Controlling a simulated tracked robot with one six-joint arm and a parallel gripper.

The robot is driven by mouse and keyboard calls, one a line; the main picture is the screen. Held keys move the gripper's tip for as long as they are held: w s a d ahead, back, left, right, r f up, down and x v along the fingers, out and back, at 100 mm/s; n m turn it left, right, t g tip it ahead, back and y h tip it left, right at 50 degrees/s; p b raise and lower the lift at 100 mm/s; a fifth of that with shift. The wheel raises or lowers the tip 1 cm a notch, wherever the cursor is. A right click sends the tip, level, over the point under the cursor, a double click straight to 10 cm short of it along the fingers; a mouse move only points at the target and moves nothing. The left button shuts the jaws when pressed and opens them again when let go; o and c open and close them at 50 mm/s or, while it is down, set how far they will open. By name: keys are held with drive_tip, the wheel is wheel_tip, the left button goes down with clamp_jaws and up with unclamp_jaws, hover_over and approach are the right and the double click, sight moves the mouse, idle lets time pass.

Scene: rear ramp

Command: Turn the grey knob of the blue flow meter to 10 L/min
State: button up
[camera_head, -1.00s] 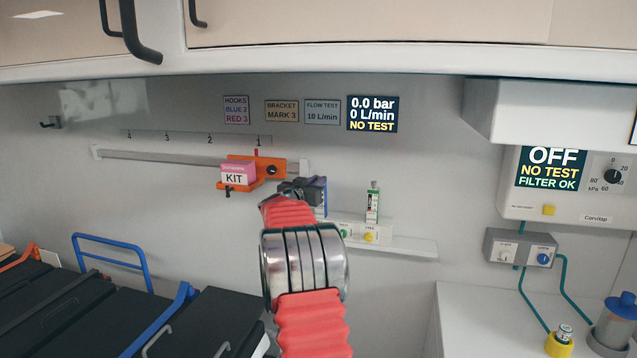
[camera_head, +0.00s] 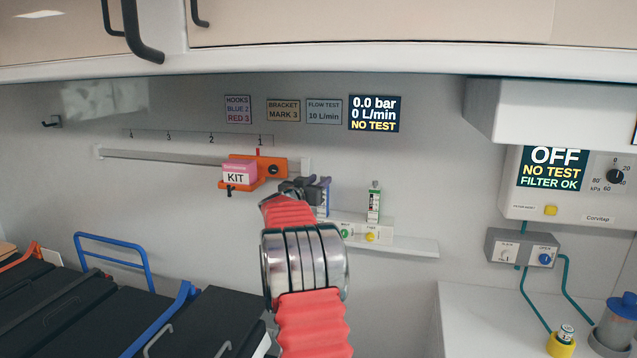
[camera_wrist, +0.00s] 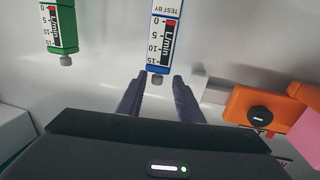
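The blue flow meter (camera_wrist: 166,36) hangs top centre in the wrist view, its scale upside down. Its small grey knob (camera_wrist: 157,79) shows at its lower end there. My gripper (camera_wrist: 160,82) is open, with one dark finger on each side of the knob in the picture. I cannot tell whether the fingers touch the knob or how deep they reach around it. In the head view, part of the blue flow meter (camera_head: 324,201) shows behind my gripper (camera_head: 314,184); its knob is hidden. The wall display (camera_head: 374,113) reads 0.0 bar, 0 L/min, NO TEST.
A green flow meter (camera_wrist: 60,30) stands beside the blue one, also in the head view (camera_head: 374,203). The orange bracket (camera_head: 269,171) with the pink KIT box (camera_head: 239,172) is close on the left. A flow test sign (camera_head: 323,111) reads 10 L/min. Cabinets overhang above.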

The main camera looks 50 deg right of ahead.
drive_tip(key=v, duration=1.4)
drive_tip(key=shift+d+f, duration=0.1)
